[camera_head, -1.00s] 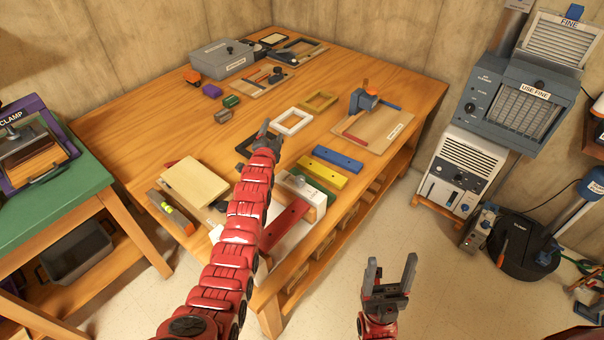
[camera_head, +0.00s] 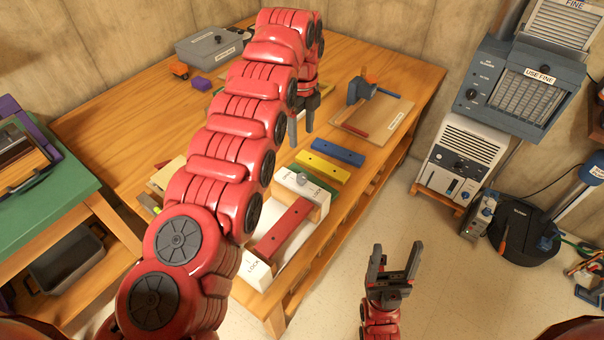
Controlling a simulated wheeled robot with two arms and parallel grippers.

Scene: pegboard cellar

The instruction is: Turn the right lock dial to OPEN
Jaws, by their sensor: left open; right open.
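A white fixture holds a red bar (camera_head: 284,230) between two end blocks near the table's front right edge. My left gripper (camera_head: 300,128) points down, open and empty, above the table beyond the right block, apart from the dial. My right gripper (camera_head: 395,256) is open and empty over the floor, right of the table.
Yellow (camera_head: 322,171) and blue (camera_head: 338,152) bars lie just behind the right block, with a green one partly hidden. A board with a clamp-like tool (camera_head: 372,118) stands farther back. My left arm covers much of the table's middle. Floor is clear between table and heater-like unit (camera_head: 462,160).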

